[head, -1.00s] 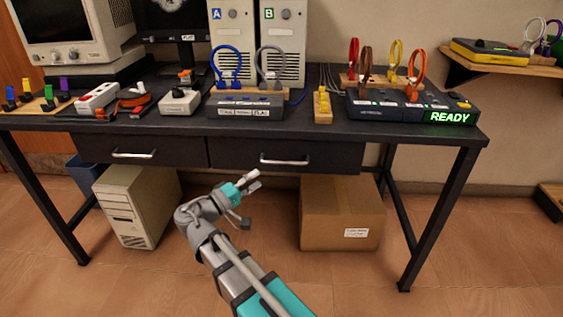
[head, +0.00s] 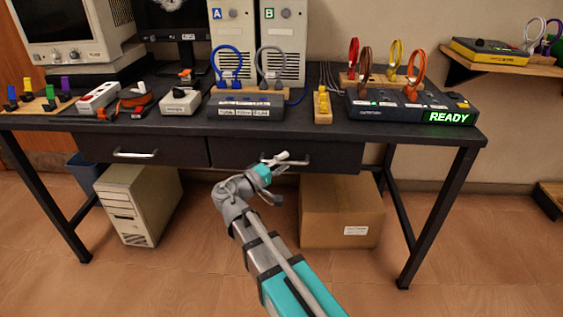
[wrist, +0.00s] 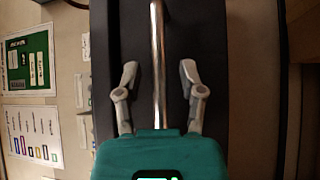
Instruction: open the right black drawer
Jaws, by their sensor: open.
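The right black drawer (head: 335,156) sits under the desk top and looks shut. Its silver bar handle (head: 296,163) runs across its front, partly hidden by my gripper. My gripper (head: 283,159) is in front of the drawer at the handle's left part. In the wrist view the black drawer front (wrist: 215,60) fills the middle. The handle (wrist: 157,65) runs lengthwise between the two open fingers of my gripper (wrist: 160,85). Both fingers are apart from the handle, one on each side. I cannot tell how deep the fingers reach.
The left black drawer (head: 110,149) with its own handle is beside it, shut. A cardboard box (head: 340,210) and a beige computer case (head: 137,205) stand on the floor under the desk. Several devices and cables crowd the desk top (head: 400,137). The floor in front is clear.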

